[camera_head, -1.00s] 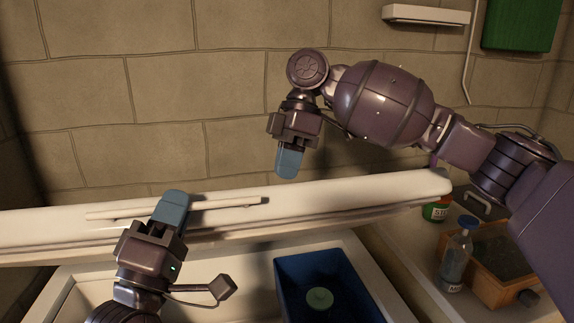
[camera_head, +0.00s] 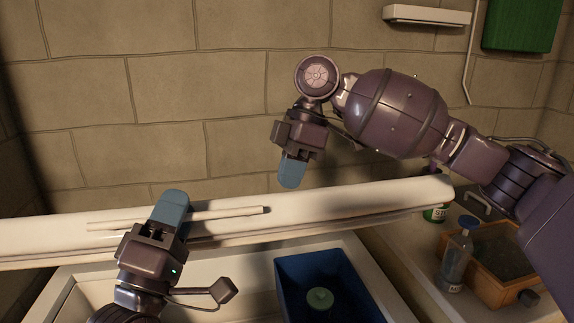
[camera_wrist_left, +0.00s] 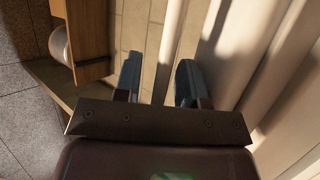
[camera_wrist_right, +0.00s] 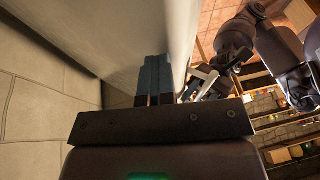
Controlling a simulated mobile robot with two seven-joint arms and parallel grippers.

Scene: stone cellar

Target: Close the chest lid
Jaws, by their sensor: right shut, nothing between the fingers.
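The white chest lid (camera_head: 340,203) stands raised above the open chest (camera_head: 210,275), its edge crossing the head view. A pale bar handle (camera_head: 235,212) runs along its near face. My left gripper (camera_head: 172,208) is at this handle. In the left wrist view its fingers (camera_wrist_left: 158,82) are apart, with a pale bar between them; I cannot tell if they touch it. My right gripper (camera_head: 292,174) is shut and empty, pointing down just behind the lid's upper edge. In the right wrist view its closed fingers (camera_wrist_right: 152,80) are close against the white lid surface (camera_wrist_right: 120,40); contact is unclear.
A blue bin (camera_head: 290,275) with a round green item (camera_head: 320,298) is inside the chest. To the right, a counter holds a bottle (camera_head: 457,258), a green jar (camera_head: 435,213) and a wooden box (camera_head: 490,285). A stone wall (camera_head: 180,90) stands behind.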

